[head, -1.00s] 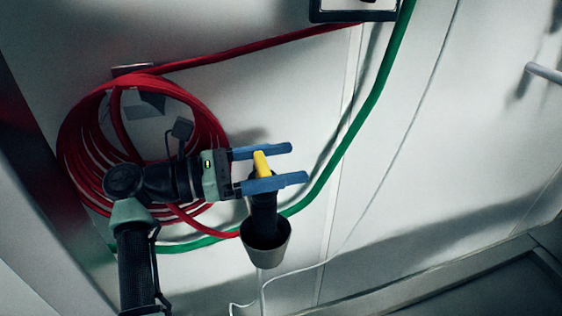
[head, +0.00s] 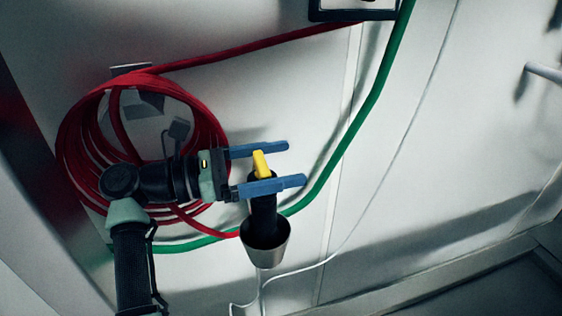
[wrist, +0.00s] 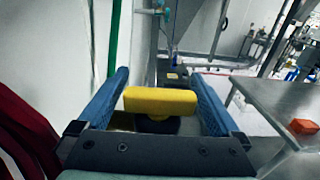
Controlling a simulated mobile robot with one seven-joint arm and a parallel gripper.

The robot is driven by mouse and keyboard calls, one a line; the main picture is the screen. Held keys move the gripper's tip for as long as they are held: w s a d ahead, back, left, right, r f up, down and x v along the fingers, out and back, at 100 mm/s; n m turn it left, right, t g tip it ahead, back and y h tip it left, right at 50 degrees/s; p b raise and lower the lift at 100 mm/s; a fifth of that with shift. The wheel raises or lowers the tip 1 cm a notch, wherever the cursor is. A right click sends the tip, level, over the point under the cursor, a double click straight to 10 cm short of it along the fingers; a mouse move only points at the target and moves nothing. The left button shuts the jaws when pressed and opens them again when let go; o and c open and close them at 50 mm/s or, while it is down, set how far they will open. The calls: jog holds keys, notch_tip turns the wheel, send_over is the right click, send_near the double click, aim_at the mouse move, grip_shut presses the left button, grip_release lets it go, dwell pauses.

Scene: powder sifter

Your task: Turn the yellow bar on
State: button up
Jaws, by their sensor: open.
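The yellow bar (head: 260,163) sits on top of a black upright handle (head: 263,215) that stands in a grey metal cup (head: 266,250). My gripper (head: 280,163) is open, with its two blue fingers on either side of the yellow bar. In the wrist view the yellow bar (wrist: 160,101) lies crosswise between the fingers (wrist: 161,84). Its left end is close to the left finger and its right end close to the right finger; I cannot tell whether they touch. The black part below the bar is partly hidden by the gripper body.
A coiled red hose (head: 80,150) hangs on the white wall behind my arm. A green hose (head: 350,135) runs down the wall beyond the fingers. In the wrist view a metal table (wrist: 270,98) with an orange block (wrist: 304,127) stands at the right.

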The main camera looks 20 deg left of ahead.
aim_at(256, 167)
jog(key=b+v, duration=0.1)
jog(key=v, duration=0.6)
jog(key=shift+f+b, duration=0.1)
jog(key=shift+b, duration=0.3)
